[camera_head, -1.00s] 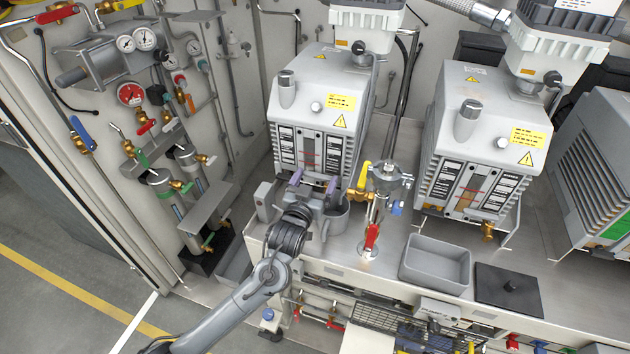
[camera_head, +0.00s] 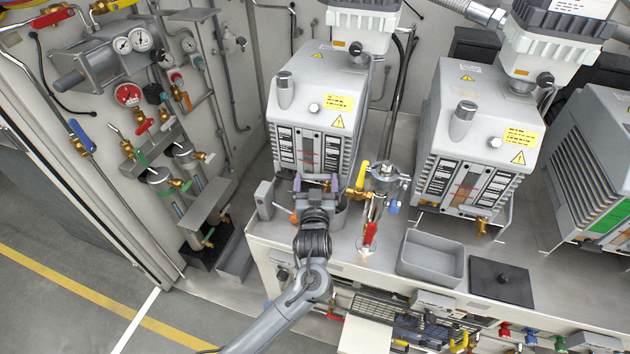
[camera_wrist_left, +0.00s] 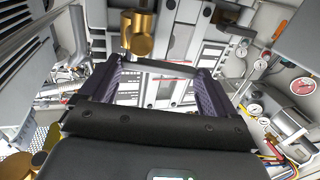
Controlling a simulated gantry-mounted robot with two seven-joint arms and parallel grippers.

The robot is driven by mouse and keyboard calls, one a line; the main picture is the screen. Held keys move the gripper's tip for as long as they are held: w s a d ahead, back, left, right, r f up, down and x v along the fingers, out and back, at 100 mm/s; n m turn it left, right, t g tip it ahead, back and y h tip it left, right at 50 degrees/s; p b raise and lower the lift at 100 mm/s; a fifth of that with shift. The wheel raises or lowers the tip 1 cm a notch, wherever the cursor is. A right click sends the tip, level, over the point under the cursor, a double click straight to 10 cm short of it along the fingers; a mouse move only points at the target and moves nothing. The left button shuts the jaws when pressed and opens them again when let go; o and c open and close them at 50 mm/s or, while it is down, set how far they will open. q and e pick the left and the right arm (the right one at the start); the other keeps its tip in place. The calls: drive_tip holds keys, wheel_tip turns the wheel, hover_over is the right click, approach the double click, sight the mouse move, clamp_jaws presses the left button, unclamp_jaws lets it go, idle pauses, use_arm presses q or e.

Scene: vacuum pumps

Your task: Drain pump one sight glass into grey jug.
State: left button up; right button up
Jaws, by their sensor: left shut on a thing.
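The left pump (camera_head: 315,100) has a front panel with an upright sight glass (camera_head: 308,155) between black label strips. My left gripper (camera_head: 316,184) is at the foot of this front, its purple fingertips set well apart. My right gripper is out of view.
A valve stand with a yellow lever (camera_head: 362,174) and a red handle (camera_head: 370,235) rises right of my gripper. A small grey box (camera_head: 264,199) stands left.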

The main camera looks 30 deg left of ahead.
use_arm(q)
drive_tip(key=o, duration=1.2)
drive_tip(key=shift+s+d, duration=0.3)
drive_tip(key=shift+s, duration=0.2)
drive_tip(key=p+v, duration=0.2)
drive_tip(key=v, duration=0.7)
drive_tip(key=shift+s+p, duration=0.3)
drive_tip(key=shift+p, duration=0.1)
drive_tip(key=shift+d, duration=0.15)
